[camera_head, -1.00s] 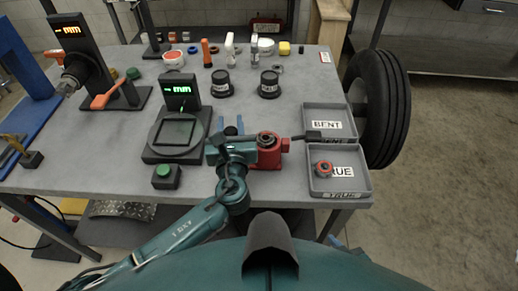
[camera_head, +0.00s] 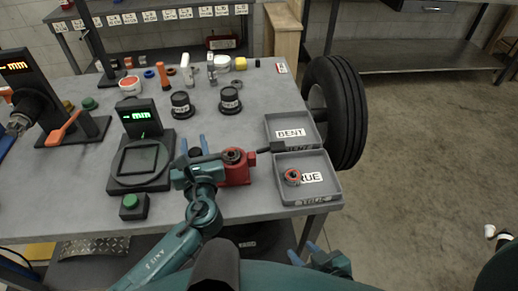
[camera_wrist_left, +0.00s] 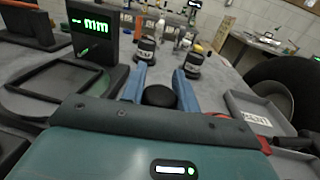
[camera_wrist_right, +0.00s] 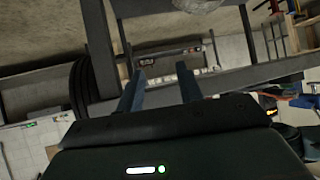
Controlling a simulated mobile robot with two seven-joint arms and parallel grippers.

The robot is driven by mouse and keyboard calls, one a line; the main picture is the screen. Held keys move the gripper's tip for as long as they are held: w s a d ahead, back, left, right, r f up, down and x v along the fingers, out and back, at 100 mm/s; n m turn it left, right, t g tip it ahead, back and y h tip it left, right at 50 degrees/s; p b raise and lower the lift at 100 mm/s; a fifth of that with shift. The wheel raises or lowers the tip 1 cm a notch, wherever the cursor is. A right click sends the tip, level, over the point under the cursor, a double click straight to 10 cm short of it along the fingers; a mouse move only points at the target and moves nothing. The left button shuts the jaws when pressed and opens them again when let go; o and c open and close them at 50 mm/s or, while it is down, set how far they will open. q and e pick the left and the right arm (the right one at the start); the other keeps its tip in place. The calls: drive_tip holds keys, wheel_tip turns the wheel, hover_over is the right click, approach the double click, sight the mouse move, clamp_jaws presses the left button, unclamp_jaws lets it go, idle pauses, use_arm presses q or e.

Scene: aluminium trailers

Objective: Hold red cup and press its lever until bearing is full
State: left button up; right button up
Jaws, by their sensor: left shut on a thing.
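The red cup (camera_head: 235,176) stands on the table left of the two grey trays. A dark, ring-like part shows in its top; I cannot tell how full the bearing is. Its lever, with a black handle (camera_head: 272,148), points right towards the trays. My left gripper (camera_head: 194,144) is at the cup's left side, its body hiding part of it. In the left wrist view, its blue fingers stand either side of a black round part (camera_wrist_left: 159,96), with a sliver of red at the right. My right gripper (camera_head: 306,251) is open and empty, low beyond the table's front edge.
The BENT tray (camera_head: 283,119) and TRUE tray (camera_head: 313,197) lie right of the cup; a red-orange ring (camera_head: 292,177) is in the TRUE tray. A gauge with display (camera_head: 139,119) and green button (camera_head: 131,202) stand left. Two black pots (camera_head: 181,105) (camera_head: 230,101) stand behind.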

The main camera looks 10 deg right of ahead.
drive_tip(key=shift+c, duration=0.6)
clamp_jaws()
idle(1.0)
